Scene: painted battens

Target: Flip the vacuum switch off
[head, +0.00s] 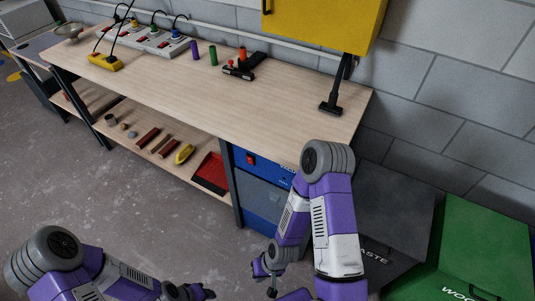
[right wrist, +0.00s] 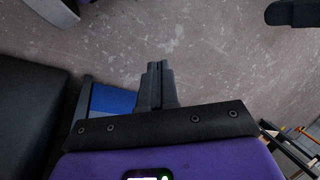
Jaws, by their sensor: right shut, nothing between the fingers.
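The vacuum looks to be the blue unit (head: 270,172) under the right end of the bench, above a grey-blue lower body. A red switch (head: 249,159) sits on its front; its on or off position is too small to tell. My right gripper (head: 265,272) is low in front of the unit, apart from the switch. Its fingers are together and empty in the right wrist view (right wrist: 157,72), where a blue surface (right wrist: 112,99) shows to their left. My left gripper (head: 192,292) is at the bottom edge; its jaws are unclear.
The bench (head: 200,100) carries a power strip (head: 150,40), coloured cylinders and a clamp-like tool. Its lower shelf (head: 130,120) holds bars and a red tray (head: 211,173). A dark bin (head: 395,205) and green bin (head: 480,245) stand right. Floor in front is clear.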

